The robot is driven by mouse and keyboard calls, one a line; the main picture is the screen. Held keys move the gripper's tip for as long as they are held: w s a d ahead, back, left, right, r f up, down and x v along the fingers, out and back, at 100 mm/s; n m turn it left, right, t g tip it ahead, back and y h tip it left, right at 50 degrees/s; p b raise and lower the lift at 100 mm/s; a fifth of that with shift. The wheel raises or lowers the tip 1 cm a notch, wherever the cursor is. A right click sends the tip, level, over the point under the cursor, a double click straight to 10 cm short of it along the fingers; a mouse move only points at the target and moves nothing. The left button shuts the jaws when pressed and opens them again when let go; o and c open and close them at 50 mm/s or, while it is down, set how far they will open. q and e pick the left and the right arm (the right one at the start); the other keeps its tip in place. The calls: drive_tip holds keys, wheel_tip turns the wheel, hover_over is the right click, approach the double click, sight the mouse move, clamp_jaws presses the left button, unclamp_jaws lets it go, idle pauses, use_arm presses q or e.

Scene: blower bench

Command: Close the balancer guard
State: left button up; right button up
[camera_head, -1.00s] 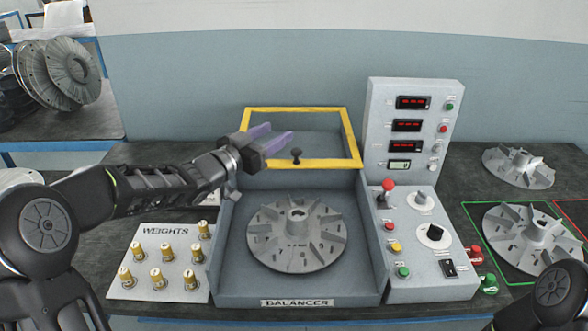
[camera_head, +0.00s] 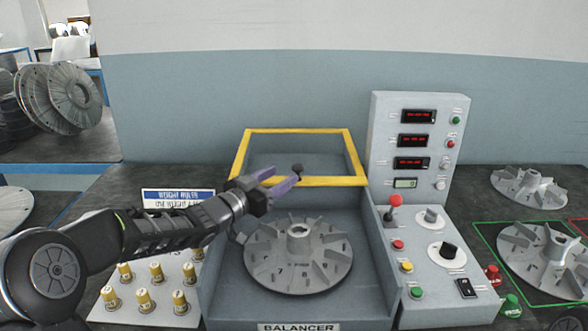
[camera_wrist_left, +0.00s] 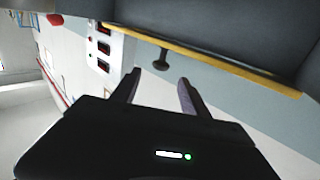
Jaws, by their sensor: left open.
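The balancer guard (camera_head: 302,131) is a yellow-edged frame that stands raised at the back of the grey balancer (camera_head: 225,290). My right gripper is out of view.
A control panel (camera_head: 418,150) with red displays stands at the right, with a red-topped lever (camera_head: 395,202) near the guard. Brass weights (camera_head: 156,271) stand at the left, partly behind my arm. Other impellers (camera_head: 530,187) lie at the far right.

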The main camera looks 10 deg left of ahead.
sight(294, 168)
use_arm(q)
drive_tip(key=x, duration=0.6)
drive_tip(key=shift+w, duration=0.15)
clamp_jaws()
idle(0.4)
idle(0.9)
